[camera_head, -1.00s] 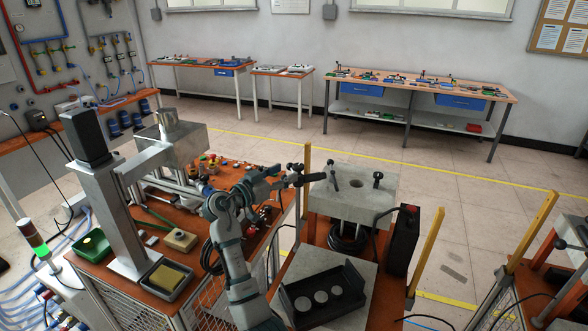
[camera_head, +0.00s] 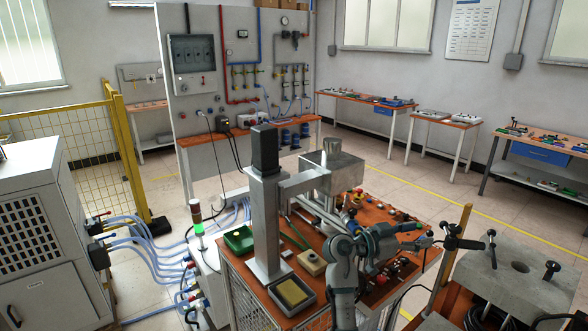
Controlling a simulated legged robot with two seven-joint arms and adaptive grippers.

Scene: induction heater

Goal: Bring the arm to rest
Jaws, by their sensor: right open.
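My right arm (camera_head: 345,270) comes up from the bottom of the view, bends over the orange-topped bench and reaches right. Its dark gripper (camera_head: 460,240) is open, near the top of a wooden post and just left of the grey block (camera_head: 515,285) with black handles. I see nothing held in it. The fingers are small, and I cannot tell whether they touch the near handle (camera_head: 490,242). My left gripper is not in view.
The heater's grey column (camera_head: 266,215) stands on the bench left of my arm, with a green tray (camera_head: 238,240) and a sponge tray (camera_head: 292,293) beside it. A white cabinet (camera_head: 45,245) stands at far left. Blue hoses (camera_head: 150,250) run between. Open floor lies behind.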

